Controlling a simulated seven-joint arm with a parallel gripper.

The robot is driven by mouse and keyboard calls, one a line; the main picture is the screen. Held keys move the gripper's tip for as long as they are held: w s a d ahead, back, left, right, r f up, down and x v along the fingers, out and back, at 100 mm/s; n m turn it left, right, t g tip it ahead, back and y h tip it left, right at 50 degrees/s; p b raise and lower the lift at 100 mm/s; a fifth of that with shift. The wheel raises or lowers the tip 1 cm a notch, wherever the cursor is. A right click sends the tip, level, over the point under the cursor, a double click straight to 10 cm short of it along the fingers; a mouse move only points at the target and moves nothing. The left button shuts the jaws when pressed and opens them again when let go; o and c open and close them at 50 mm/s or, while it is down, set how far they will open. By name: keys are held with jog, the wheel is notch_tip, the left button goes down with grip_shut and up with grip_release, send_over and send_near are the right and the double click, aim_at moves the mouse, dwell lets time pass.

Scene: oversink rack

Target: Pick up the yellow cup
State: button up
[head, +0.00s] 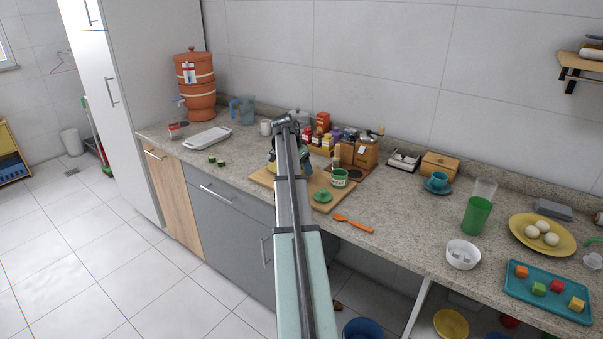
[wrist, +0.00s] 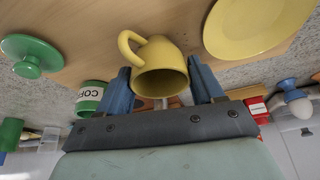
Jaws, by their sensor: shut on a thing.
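The yellow cup (wrist: 160,72) sits between the two blue fingers of my gripper (wrist: 159,68) in the wrist view. The fingers press on its sides, and its handle points up and left in that view. A yellow saucer (wrist: 255,22) is beside the cup, apart from it, at the top right. In the head view my arm hides the cup and most of the gripper. I cannot tell how high the cup is above the wooden board (head: 262,178).
Next to the gripper are a green lid (head: 321,196), a green labelled canister (head: 339,178) and several jars and boxes behind. An orange spoon (head: 354,224) lies to the right. The counter has free room around a white bowl (head: 462,255).

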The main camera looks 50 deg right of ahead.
jog(key=c, duration=0.3)
jog(key=shift+r, duration=0.1)
